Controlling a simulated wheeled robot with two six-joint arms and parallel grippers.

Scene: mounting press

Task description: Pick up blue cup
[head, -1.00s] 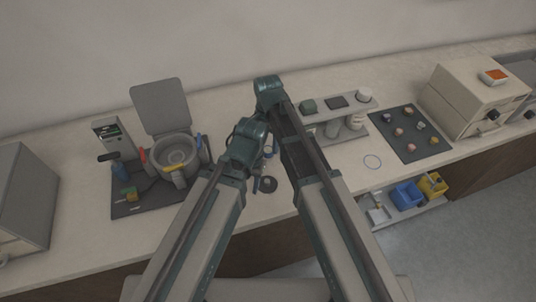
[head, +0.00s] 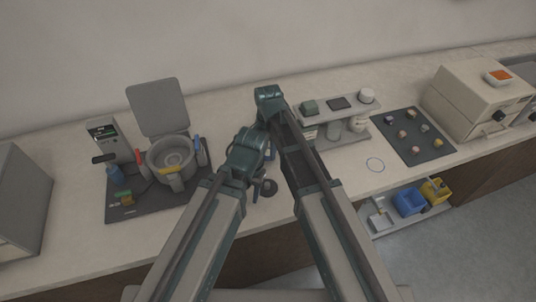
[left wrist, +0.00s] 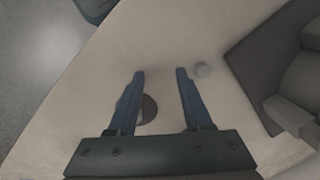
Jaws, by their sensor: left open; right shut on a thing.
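My left gripper (left wrist: 160,72) is open in the left wrist view, its two fingers apart above the pale counter with nothing gripped between them. In the head view the left gripper (head: 260,172) is low over the counter, beside the dark round thing (head: 268,187). My right arm reaches in above it; its jaws and what they hold are hidden behind the wrist. I cannot make out a blue cup for certain.
A dark mat (head: 128,211) with a round pot-like device (head: 171,152) is at left. A rack (head: 345,107) with cups, a dark tray (head: 412,136) with small pieces and a beige box (head: 470,100) are at right. A blue bin (head: 408,198) sits on a low shelf.

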